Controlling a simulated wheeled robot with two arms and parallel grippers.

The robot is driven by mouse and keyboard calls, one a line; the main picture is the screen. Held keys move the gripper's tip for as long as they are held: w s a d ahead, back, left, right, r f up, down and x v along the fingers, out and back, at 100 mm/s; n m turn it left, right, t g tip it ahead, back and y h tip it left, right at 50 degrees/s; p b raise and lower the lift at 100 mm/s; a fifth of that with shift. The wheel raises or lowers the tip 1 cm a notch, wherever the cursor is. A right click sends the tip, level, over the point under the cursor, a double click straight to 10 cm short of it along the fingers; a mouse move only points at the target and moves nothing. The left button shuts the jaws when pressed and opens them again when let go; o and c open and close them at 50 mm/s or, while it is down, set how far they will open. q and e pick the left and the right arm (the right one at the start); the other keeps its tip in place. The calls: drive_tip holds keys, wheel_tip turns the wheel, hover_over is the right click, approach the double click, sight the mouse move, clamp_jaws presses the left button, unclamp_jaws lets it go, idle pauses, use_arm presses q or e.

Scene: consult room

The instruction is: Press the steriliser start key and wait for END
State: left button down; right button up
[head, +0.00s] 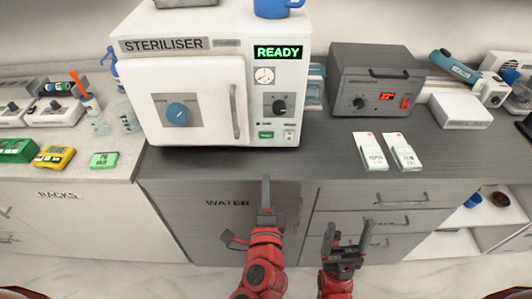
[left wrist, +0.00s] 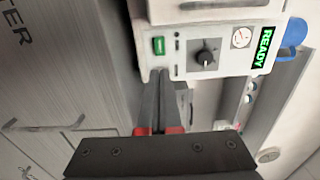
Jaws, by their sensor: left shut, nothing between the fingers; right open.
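The white steriliser (head: 198,110) stands on the dark counter with its door shut. Its display (head: 278,52) reads READY in green. The green start key (head: 266,135) sits low on the right panel, below the dark knob (head: 279,105). The key also shows in the left wrist view (left wrist: 158,46), with the knob (left wrist: 206,57) and the READY display (left wrist: 264,49). My left gripper (head: 265,183) is shut and empty, in front of the counter edge and below the key, apart from it. Its fingers (left wrist: 162,95) point toward the panel. My right gripper (head: 346,232) is open and empty, in front of the drawers.
A grey unit (head: 378,82) with a red display stands right of the steriliser. Two white packets (head: 386,151) lie on the counter before it. A blue mug (head: 276,8) stands on top of the steriliser. The counter strip before the key is clear.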

sight(266, 136)
use_arm(q)
drive_tip(key=w+p, duration=0.4)
drive_tip(key=w, duration=0.9)
drive_tip(key=shift+p, duration=0.3)
drive_tip(key=shift+w, duration=0.35)
